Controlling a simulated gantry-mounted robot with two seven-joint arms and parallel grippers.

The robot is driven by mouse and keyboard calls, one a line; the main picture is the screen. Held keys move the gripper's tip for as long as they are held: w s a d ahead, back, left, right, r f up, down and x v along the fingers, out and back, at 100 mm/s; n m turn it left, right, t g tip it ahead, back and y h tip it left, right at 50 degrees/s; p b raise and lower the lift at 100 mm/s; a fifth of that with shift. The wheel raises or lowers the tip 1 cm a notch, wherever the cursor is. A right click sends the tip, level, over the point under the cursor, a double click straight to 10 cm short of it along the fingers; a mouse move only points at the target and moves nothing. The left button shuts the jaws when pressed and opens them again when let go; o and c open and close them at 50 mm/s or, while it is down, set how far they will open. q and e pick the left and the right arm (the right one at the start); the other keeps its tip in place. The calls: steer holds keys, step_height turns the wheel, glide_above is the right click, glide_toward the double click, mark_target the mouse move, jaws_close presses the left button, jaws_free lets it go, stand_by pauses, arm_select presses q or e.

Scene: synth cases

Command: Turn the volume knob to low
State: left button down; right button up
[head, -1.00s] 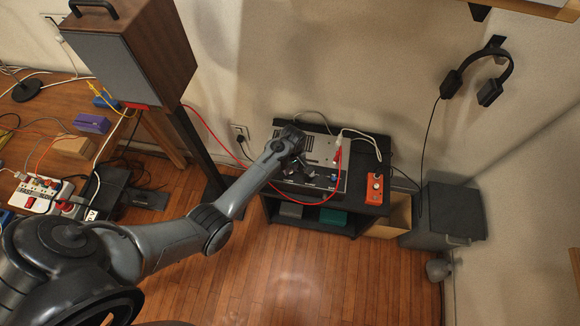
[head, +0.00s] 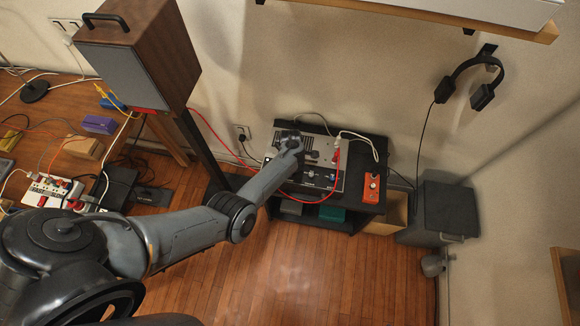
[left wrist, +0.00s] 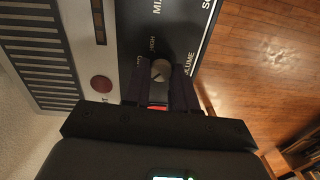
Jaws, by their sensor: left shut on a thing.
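The grey audio unit (head: 322,146) with a dark front strip sits on the black stand. In the left wrist view its panel (left wrist: 95,60) shows a vent grille, a red round button, and the words HIGH and VOLUME. The volume knob (left wrist: 160,68) is a small grey round cap with a dark pointer mark. My left gripper (left wrist: 158,80) is shut on this knob, one dark finger on each side. In the head view my left wrist (head: 290,141) covers the knob and the fingertips. The knob's exact setting is hard to read. My right gripper is not in view.
A red cable (head: 215,134) runs from the speaker (head: 135,60) to the unit. An orange box (head: 371,187) stands right of the unit on the black stand (head: 372,152). Headphones (head: 470,80) hang on the wall. The wooden floor (head: 300,265) in front is clear.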

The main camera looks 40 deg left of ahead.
arm_select(q)
steer(key=shift+n, duration=1.1)
steer(key=c, duration=0.9)
jaws_free()
step_height(320, 180, up, 11)
steer(key=p, duration=0.4)
steer(key=shift+w+p, duration=0.15)
steer(key=shift+p, duration=0.2)
